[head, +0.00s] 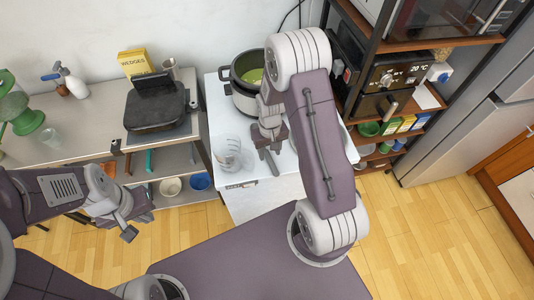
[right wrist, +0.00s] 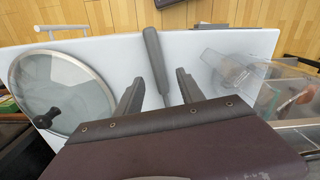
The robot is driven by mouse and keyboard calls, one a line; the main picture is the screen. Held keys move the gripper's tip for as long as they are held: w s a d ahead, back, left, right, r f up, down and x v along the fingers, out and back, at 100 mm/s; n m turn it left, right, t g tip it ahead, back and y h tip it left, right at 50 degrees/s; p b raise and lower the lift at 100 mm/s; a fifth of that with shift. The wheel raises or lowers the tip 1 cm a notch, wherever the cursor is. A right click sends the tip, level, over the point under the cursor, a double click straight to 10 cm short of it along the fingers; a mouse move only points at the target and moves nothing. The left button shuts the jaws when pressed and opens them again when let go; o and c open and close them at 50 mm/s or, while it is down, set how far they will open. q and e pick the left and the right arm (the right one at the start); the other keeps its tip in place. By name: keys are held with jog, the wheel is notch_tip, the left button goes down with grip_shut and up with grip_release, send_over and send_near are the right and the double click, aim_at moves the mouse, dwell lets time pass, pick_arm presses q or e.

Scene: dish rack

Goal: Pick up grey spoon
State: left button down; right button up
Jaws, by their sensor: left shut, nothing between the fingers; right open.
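The grey spoon (right wrist: 154,55) lies on the white surface (right wrist: 112,50); its long dark handle shows in the right wrist view. Its lower end passes behind my right gripper's body, so I cannot see the whole spoon. My right gripper (right wrist: 161,76) is open, with one finger on each side of the handle and visible gaps to it. In the head view my right gripper (head: 269,163) points down over the white table, and I cannot make out the spoon there. My left gripper (head: 128,233) is shut and empty, in front of the left counter.
A clear measuring jug (head: 229,155) stands left of my right gripper. A pot (head: 243,98) with green contents stands behind it. A glass lid (right wrist: 62,88) lies left of the spoon in the right wrist view. A shelf rack (head: 372,117) stands to the right.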

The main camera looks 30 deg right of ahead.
aim_at(270, 159)
jog(key=f, duration=0.2)
jog(key=shift+s+f, duration=0.2)
jog(key=shift+f, duration=0.2)
jog(key=shift+w+d+f, duration=0.1)
jog(key=shift+w+f, duration=0.05)
jog(key=shift+f, duration=0.25)
jog(key=shift+r, duration=0.1)
grip_shut()
